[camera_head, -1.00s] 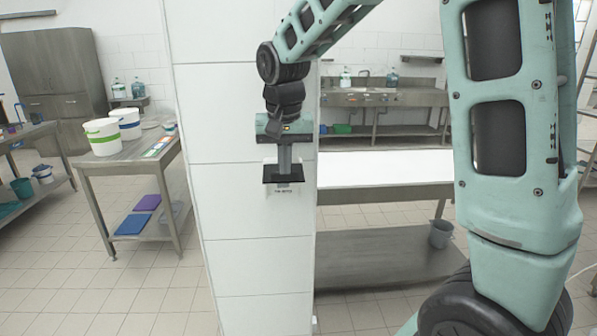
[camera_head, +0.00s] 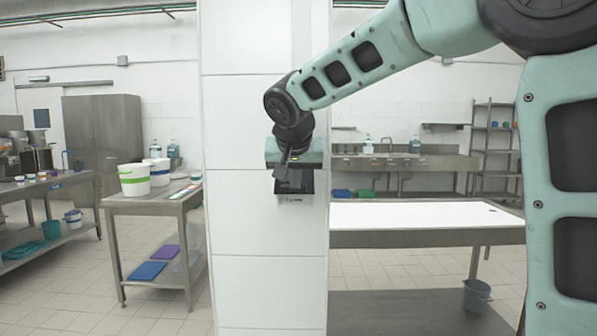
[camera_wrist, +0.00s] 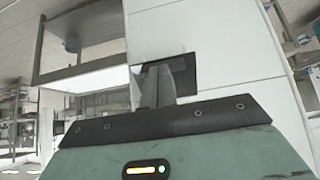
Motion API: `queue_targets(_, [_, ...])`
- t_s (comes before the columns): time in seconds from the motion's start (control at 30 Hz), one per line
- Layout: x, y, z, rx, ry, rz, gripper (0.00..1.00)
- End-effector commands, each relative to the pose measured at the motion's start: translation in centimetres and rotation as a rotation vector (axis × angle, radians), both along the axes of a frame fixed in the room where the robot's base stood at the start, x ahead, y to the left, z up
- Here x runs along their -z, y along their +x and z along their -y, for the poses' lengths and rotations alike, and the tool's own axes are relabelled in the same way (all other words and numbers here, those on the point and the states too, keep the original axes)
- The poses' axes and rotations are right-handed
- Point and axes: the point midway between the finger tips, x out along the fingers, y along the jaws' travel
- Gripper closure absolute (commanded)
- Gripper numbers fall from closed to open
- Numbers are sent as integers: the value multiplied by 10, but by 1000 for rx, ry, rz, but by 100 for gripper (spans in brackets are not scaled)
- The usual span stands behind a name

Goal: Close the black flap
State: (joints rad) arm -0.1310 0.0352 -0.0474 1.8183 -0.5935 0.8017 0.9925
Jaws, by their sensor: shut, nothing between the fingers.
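The black flap (camera_head: 305,184) is on the front of the white tiled pillar, just below my gripper body, which hides part of it. A small pale label strip shows under it. In the wrist view the flap (camera_wrist: 184,76) is a dark plate against the pale tiles, partly behind the fingers. It looks more upright than level, but I cannot tell whether it lies fully flat. My gripper (camera_head: 283,174) is shut and empty, its fingers in front of the flap. In the wrist view the fingertips (camera_wrist: 156,72) overlap the flap's left part; contact cannot be told.
The white tiled pillar (camera_head: 265,235) fills the middle. A steel table (camera_head: 150,207) with white buckets (camera_head: 134,180) stands to its left. A steel table with a white top (camera_head: 420,215) stands to its right. Tiled floor is clear at the left front.

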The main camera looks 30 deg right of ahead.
Motion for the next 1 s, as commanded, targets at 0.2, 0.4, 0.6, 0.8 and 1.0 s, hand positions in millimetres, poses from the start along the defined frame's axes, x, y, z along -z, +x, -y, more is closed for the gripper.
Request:
queue_targets(0.2, [22, 5, 0, -2, -55, 86, 100])
queue_targets(0.4, [30, 7, 1, 0, -108, 162, 100])
queue_targets(0.6, [39, 9, 3, 0, -159, 239, 100])
queue_targets(0.8, [47, 12, 5, 0, -213, 315, 100])
queue_targets(1.0, [54, 15, 7, 1, -264, 391, 100])
